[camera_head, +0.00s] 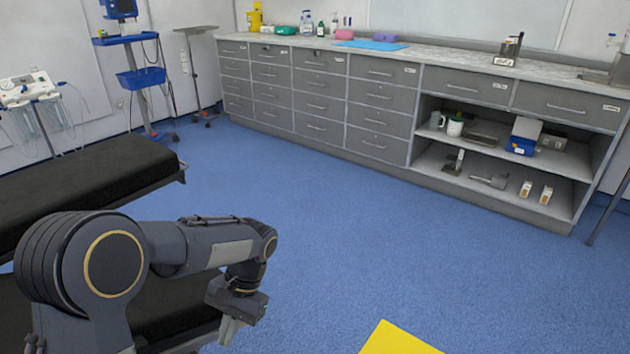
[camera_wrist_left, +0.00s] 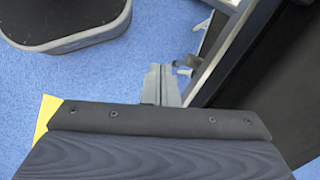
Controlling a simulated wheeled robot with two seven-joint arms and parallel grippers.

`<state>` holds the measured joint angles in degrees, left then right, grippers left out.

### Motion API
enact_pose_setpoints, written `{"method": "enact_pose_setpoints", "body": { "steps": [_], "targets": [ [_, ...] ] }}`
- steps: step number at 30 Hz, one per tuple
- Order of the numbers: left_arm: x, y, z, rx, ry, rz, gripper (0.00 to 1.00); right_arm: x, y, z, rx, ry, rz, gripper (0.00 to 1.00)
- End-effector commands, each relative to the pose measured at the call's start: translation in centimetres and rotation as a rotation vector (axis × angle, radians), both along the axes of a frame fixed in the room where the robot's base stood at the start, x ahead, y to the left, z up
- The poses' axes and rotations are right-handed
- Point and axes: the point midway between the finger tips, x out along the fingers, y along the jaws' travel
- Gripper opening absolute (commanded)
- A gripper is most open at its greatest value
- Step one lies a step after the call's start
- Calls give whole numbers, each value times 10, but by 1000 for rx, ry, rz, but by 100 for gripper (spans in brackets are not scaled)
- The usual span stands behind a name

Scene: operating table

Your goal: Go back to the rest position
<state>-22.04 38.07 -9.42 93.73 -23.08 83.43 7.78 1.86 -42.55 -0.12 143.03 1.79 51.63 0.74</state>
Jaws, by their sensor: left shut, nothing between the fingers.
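My left arm comes in from the left in the head view, bent at the elbow, with its forearm reaching right and the wrist turned down. My left gripper (camera_head: 232,328) hangs low beside the black operating table (camera_head: 95,172), its fingers pointing to the floor. In the left wrist view the gripper (camera_wrist_left: 160,86) is shut, with its fingers together and nothing between them. My right arm and right gripper are in neither view.
The table's metal frame (camera_wrist_left: 232,52) runs close beside the left fingers. A yellow surface (camera_head: 396,340) shows at the bottom edge. Blue floor (camera_head: 330,220) lies open up to the grey cabinets (camera_head: 320,95). A trolley with blue trays (camera_head: 140,77) stands at the back left.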

Motion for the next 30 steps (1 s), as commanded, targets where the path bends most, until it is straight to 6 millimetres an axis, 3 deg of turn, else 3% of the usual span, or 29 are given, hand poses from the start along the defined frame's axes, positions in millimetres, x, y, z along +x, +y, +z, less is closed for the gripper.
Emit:
{"method": "enact_pose_setpoints", "body": {
  "steps": [1, 6, 12, 18, 29, 30],
  "targets": [
    [-11, 10, 16, -70, -46, 46, 0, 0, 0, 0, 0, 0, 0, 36],
    [-51, 30, 53, -278, -209, 173, 0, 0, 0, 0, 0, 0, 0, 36],
    [-102, 41, 83, -471, -437, 309, 0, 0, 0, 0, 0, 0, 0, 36],
    [-139, 40, 93, -577, -634, 402, 0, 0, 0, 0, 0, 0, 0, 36],
    [-173, 33, 92, -654, -884, 502, 0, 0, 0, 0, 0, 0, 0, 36],
    [-172, 32, 107, -655, -885, 503, 0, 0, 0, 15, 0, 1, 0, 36]
  ]
}}
